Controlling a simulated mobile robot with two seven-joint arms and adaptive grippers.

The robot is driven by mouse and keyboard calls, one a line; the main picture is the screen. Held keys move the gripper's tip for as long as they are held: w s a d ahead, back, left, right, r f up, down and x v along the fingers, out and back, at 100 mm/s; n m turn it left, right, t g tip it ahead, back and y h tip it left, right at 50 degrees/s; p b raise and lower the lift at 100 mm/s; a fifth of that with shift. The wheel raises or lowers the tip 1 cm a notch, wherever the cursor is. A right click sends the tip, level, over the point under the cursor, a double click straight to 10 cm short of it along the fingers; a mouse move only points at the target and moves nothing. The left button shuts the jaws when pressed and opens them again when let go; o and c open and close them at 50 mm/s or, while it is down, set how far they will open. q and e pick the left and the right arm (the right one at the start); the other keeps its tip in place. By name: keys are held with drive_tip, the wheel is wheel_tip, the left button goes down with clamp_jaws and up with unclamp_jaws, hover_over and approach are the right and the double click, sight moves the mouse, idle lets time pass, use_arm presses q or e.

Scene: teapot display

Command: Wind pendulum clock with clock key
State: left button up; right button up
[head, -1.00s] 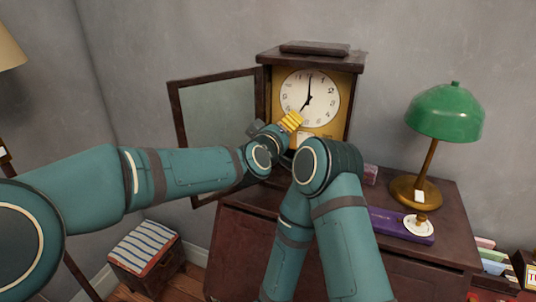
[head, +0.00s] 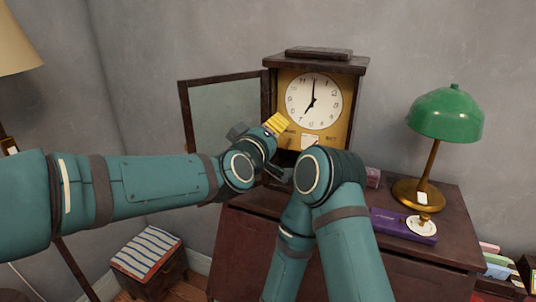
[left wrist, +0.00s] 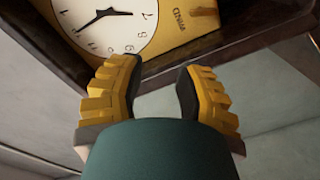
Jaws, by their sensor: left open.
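The pendulum clock (head: 314,100) stands on the dark cabinet, its white dial facing me and its glazed door (head: 225,112) swung open to the left. My left gripper (head: 276,123) has yellow fingers and is in front of the clock's lower left, below the dial. In the left wrist view the left gripper (left wrist: 160,85) is open with nothing between its fingers, and the clock's dial (left wrist: 105,22) is beyond them. A pale patch (head: 309,142) shows on the gold panel below the dial. My right gripper is hidden behind my arm. I cannot make out the clock key.
On the cabinet (head: 455,245), a green lamp (head: 444,115) stands to the right, near a purple box (head: 390,222) with a white disc and brass piece (head: 424,221). A small reddish box (head: 373,177) is beside the clock. A striped stool (head: 147,250) is lower left.

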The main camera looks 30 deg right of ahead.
use_arm(q)
drive_tip(key=s+a+g, duration=0.1)
drive_tip(key=s+a, duration=0.3)
drive_tip(key=s, duration=0.2)
drive_tip(key=shift+s+f+m, duration=0.3)
drive_tip(key=shift+s+f, duration=0.1)
drive_tip(key=shift+f, duration=0.05)
idle(0.5)
